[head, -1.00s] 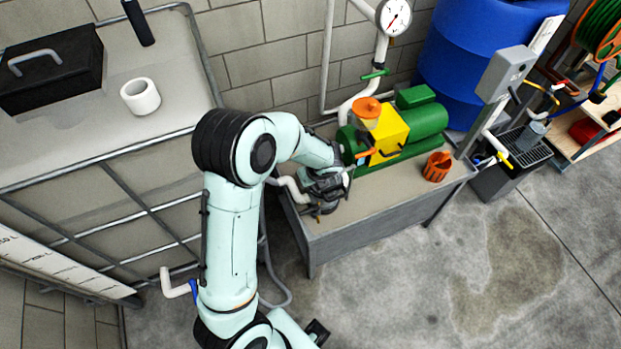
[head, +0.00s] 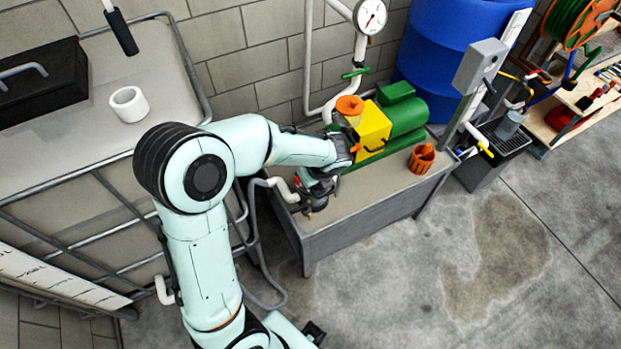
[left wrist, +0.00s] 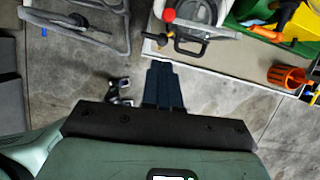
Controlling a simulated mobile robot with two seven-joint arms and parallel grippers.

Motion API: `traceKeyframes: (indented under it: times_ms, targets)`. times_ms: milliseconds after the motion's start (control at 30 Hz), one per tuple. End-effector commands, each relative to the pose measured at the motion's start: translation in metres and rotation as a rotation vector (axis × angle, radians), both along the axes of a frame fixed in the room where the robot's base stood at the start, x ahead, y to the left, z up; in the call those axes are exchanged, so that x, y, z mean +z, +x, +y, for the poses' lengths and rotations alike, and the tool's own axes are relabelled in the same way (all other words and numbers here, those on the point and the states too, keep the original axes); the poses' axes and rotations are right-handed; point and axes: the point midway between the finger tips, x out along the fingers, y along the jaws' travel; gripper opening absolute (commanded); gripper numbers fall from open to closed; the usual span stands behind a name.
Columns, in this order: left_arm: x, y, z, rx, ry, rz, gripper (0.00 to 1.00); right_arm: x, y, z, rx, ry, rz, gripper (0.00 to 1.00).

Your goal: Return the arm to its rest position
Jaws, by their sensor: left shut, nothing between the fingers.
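My left arm comes in from the left in the head view and reaches over the front left part of the pump bench. My left gripper (head: 316,190) is at the bench's left end, beside the green and yellow pump (head: 373,128); its fingers are partly hidden by the wrist. In the left wrist view the left gripper (left wrist: 163,88) shows its fingers together and empty, over the floor next to the bench's edge.
The grey bench (head: 340,220) holds the pump and an orange basket (head: 421,158). A caged tank (head: 70,150) with a white roll (head: 129,104) and a black toolbox (head: 35,80) stands left. A blue barrel (head: 440,60) stands behind. The floor (head: 480,250) at front right is clear.

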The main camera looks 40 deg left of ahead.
Motion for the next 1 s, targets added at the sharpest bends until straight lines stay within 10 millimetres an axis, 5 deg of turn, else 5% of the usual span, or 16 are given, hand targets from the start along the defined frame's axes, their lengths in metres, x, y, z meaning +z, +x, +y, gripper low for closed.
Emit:
traceKeyframes:
  times_ms: [433,567,767,1000]
  targets:
    - [-0.001,0.000,0.000,0.001,-0.001,0.000,0.00,0.000,0.000,0.000,0.000,0.000,0.000,0.55]
    - [-0.019,-0.003,-0.010,0.041,-0.047,0.006,0.00,0.000,0.000,0.000,0.000,0.000,0.000,0.55]
    - [-0.117,-0.033,-0.072,0.387,-0.317,0.045,0.00,0.000,0.000,0.000,0.000,0.000,0.000,0.55]
    - [-0.242,-0.118,-0.163,1.357,-0.571,0.134,0.00,0.000,0.000,0.000,0.000,0.000,0.000,0.55]
